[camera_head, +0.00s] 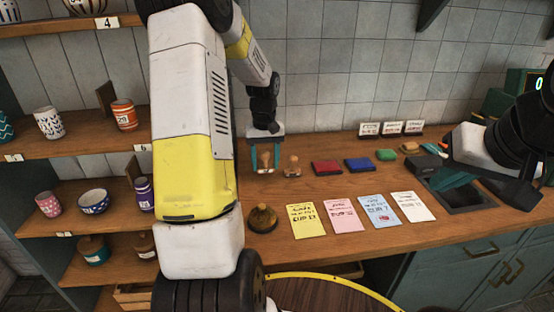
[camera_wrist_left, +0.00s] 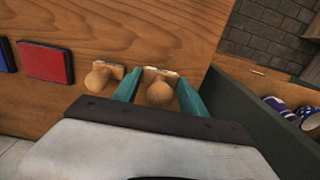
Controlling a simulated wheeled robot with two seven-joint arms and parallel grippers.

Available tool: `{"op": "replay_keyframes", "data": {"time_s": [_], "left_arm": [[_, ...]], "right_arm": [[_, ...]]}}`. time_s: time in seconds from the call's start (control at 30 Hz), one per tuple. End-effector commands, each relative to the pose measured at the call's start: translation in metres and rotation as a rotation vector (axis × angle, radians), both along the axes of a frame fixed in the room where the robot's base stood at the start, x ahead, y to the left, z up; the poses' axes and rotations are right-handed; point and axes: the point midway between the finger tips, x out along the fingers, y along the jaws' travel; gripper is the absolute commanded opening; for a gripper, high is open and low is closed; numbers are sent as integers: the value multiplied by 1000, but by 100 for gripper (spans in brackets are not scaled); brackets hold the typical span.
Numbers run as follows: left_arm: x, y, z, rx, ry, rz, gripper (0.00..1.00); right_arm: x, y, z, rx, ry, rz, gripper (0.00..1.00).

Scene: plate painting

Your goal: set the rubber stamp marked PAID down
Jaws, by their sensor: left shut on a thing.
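My left gripper (camera_head: 265,168) is shut on a wooden rubber stamp (camera_head: 265,160) with a round knob handle, at the back left of the counter. In the left wrist view, the teal fingers (camera_wrist_left: 158,96) stand on either side of this stamp (camera_wrist_left: 160,92). It is upright, at or just above the counter; I cannot tell whether it touches. A second wooden stamp (camera_head: 292,166) stands just to its right, and it also shows in the wrist view (camera_wrist_left: 100,76). No PAID marking is readable on either. My right gripper (camera_head: 452,174) is over the counter's right side, its jaws unclear.
Yellow, pink, blue and white cards lie in front. Shelves with cups and bowls (camera_head: 94,201) are at left.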

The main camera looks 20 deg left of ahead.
Motion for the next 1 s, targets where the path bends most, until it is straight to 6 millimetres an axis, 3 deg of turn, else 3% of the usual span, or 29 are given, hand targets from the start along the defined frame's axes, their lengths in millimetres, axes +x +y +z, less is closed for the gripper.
{"op": "replay_keyframes", "data": {"time_s": [0.2,0.53,0.87,0.9,1.0], "left_arm": [[16,17,-3,0,1,0,24],[16,17,-37,-1,2,-1,24],[16,17,-40,-1,2,-1,24],[16,17,-41,0,1,-1,52],[16,17,-40,0,1,-1,72]], "right_arm": [[0,0,0,0,0,0,0],[0,0,0,0,0,0,0],[0,0,0,0,0,0,0],[0,0,0,0,0,0,0],[0,0,0,0,0,0,0]]}}
